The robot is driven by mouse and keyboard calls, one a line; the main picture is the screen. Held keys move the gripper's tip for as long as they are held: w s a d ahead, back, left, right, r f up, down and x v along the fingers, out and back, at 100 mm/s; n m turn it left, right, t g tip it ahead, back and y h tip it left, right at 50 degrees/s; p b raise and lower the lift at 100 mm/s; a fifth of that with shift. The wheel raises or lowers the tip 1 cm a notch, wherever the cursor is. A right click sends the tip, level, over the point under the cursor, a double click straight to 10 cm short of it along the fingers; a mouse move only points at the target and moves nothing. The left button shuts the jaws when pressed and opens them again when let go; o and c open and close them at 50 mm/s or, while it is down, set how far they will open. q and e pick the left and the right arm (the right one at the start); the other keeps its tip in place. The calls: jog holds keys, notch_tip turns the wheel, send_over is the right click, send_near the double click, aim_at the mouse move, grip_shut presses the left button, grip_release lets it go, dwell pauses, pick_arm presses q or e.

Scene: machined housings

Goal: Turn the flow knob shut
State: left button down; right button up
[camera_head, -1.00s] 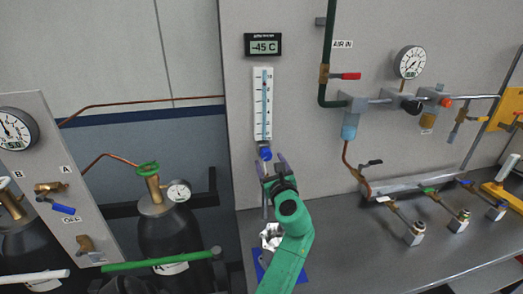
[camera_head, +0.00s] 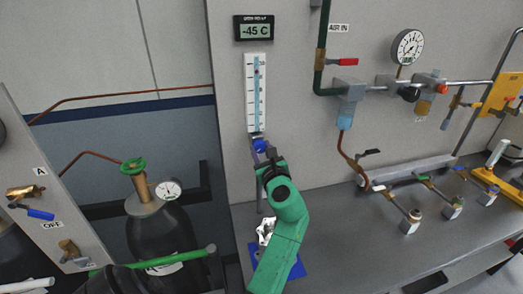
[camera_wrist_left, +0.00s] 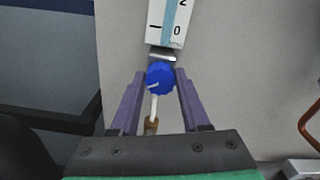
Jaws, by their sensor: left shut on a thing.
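The blue flow knob (camera_head: 259,146) sits at the foot of a white flow meter (camera_head: 256,92) on the grey wall panel. In the left wrist view the knob (camera_wrist_left: 160,77) shows a white mark pointing to its left side. My left gripper (camera_head: 263,155) reaches up to the knob. In the wrist view its two purple fingers (camera_wrist_left: 160,84) stand on either side of the knob, closed on it. The meter's lower end with a 0 mark (camera_wrist_left: 167,28) shows above. My right gripper is not in view.
A display (camera_head: 254,28) reading -45 C hangs above the meter. A red-handled valve (camera_head: 342,62) and a pressure gauge (camera_head: 407,46) are on the panel to the right. A blue mat (camera_head: 293,270) lies on the bench below. A gas cylinder (camera_head: 160,235) stands at the left.

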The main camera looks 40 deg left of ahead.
pick_arm(q)
jog(key=shift+n+b, duration=0.4)
jog(key=shift+n, duration=0.6)
jog(key=n+b, duration=0.1)
jog(key=n, duration=0.2)
jog(key=shift+b, duration=0.3)
jog(key=shift+r+n, duration=0.1)
jog(key=shift+n, duration=0.7)
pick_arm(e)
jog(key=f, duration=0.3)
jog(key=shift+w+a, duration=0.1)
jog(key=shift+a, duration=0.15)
pick_arm(q)
jog(key=shift+r+b, duration=0.15)
jog(key=shift+b, duration=0.15)
jog(key=c, duration=0.6)
grip_release()
jog(key=shift+o, duration=1.1)
jog(key=shift+w+a, duration=0.1)
jog(key=shift+a, duration=0.05)
jog(key=shift+w+a+f, duration=0.15)
jog(key=shift+f, duration=0.25)
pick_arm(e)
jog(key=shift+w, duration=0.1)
